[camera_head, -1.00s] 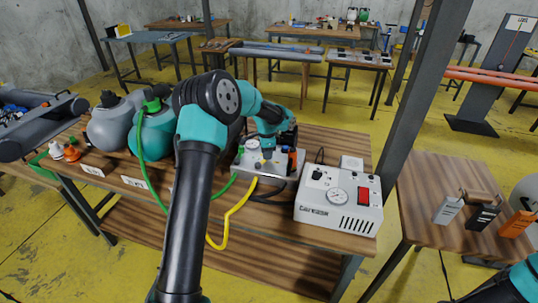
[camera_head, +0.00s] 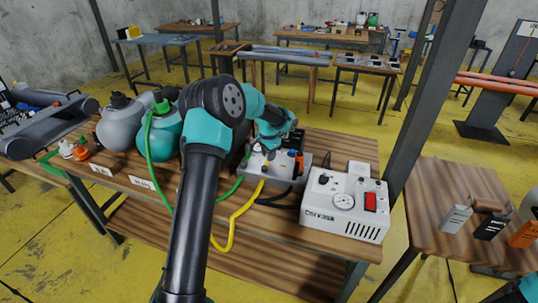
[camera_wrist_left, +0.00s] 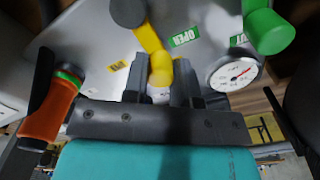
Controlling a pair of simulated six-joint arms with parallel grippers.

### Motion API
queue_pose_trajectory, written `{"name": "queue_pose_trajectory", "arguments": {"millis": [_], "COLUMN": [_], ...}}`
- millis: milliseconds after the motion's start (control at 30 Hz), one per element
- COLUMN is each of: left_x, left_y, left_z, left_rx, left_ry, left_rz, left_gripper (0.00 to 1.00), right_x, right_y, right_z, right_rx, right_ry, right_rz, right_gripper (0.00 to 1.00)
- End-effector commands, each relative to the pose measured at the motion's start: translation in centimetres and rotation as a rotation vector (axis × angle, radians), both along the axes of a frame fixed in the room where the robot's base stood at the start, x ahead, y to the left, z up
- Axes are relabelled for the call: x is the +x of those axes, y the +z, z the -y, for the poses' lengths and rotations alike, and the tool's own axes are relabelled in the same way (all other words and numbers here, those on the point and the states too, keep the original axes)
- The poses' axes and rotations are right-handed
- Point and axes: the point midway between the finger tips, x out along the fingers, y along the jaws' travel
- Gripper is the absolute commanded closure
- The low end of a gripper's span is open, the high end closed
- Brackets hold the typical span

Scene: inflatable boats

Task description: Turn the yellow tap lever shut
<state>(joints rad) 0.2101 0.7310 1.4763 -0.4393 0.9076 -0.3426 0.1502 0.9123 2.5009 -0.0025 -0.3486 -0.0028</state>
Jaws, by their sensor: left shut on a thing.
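The yellow tap lever (camera_wrist_left: 158,62) shows in the left wrist view, running down from a dark grey round cap on a light metal panel (camera_wrist_left: 205,14). My left gripper (camera_wrist_left: 159,88) has one dark finger on each side of the lever's lower end and is shut on it. A green OPEN label (camera_wrist_left: 186,37) lies right of the lever, and another green label is partly hidden farther right. In the head view my left gripper (camera_head: 268,150) is over the panel (camera_head: 285,183) on the bench, and the lever is too small to make out. My right gripper is out of view.
A green fitting (camera_wrist_left: 268,32) and a round gauge (camera_wrist_left: 233,74) are right of the lever; an orange-handled part (camera_wrist_left: 48,115) is at left. A white pump box (camera_head: 342,205) stands right of the panel. Yellow (camera_head: 232,232) and green hoses run in front of the bench.

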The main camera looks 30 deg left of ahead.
Motion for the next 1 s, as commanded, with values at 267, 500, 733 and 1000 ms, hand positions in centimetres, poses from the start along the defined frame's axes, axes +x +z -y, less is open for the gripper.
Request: {"name": "queue_pose_trajectory", "arguments": {"millis": [267, 500, 733, 1000], "left_x": [0.0, 0.0, 0.0, 0.0], "left_y": [0.1, 0.0, 0.3, 3.4], "left_z": [-0.1, -0.1, 0.0, -0.1], "left_rx": [0.001, 0.001, 0.001, 0.001], "left_ry": [0.0, -0.001, -0.001, 0.0], "left_rz": [0.001, 0.0, 0.001, 0.004], "left_gripper": [0.62, 0.49, 0.49, 0.49], "right_x": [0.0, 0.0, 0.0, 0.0], "right_y": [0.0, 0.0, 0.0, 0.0], "right_z": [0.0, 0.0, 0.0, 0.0], "right_rx": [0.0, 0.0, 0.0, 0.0], "right_ry": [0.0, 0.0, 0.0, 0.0], "right_rz": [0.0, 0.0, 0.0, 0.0], "right_gripper": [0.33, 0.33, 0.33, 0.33]}}
